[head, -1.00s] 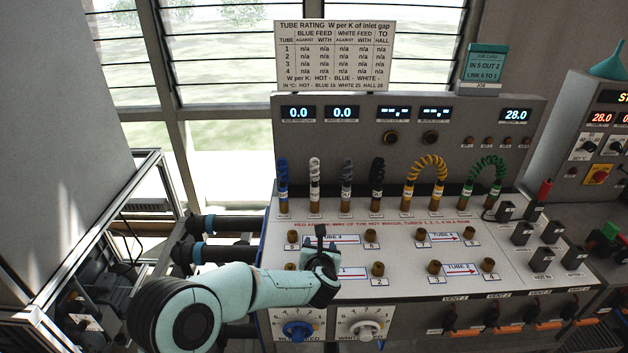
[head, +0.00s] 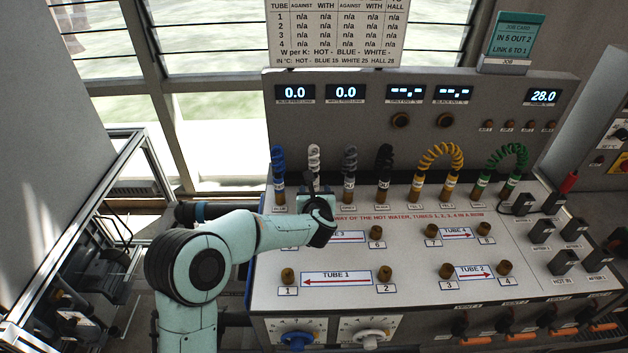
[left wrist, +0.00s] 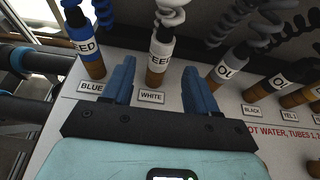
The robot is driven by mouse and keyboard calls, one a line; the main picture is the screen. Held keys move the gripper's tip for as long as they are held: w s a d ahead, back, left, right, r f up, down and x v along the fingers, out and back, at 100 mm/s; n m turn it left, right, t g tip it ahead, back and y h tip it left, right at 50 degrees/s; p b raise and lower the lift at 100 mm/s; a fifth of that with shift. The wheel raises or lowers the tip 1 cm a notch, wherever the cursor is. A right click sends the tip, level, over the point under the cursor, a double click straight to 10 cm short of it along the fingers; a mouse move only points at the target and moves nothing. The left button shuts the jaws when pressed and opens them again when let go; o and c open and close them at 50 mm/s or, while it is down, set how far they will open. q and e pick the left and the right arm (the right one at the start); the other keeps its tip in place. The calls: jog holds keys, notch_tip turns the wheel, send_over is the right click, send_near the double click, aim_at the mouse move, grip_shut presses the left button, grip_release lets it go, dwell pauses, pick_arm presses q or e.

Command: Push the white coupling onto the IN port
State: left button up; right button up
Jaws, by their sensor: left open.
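The white coupling (head: 315,180), on a coiled white hose, stands upright in the rear row behind the WHITE label. It has a white collar and a brown lower end. My left gripper (head: 314,188) is at it. In the left wrist view the open blue fingers (left wrist: 158,74) stand on either side of the white coupling (left wrist: 158,58), with gaps visible at both sides. The job card (head: 514,38) reads IN 5, OUT 2, LINK 6 TO 1. Port 5, at the left end of TUBE 3, is hidden behind my left arm. My right gripper is not in view.
The blue coupling (left wrist: 86,48) stands close left of my fingers, and the grey coupling (left wrist: 232,66) close right. Black, yellow and green hoses follow along the row. Brass ports, such as port 6 (head: 376,232) and port 1 (head: 288,274), stick up from the panel.

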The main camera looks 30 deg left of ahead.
aim_at(314, 185)
pick_arm(q)
jog(key=x, duration=0.4)
jog(key=shift+x, duration=1.35)
jog(key=shift+s+r, duration=0.1)
grip_shut()
dwell(0.8)
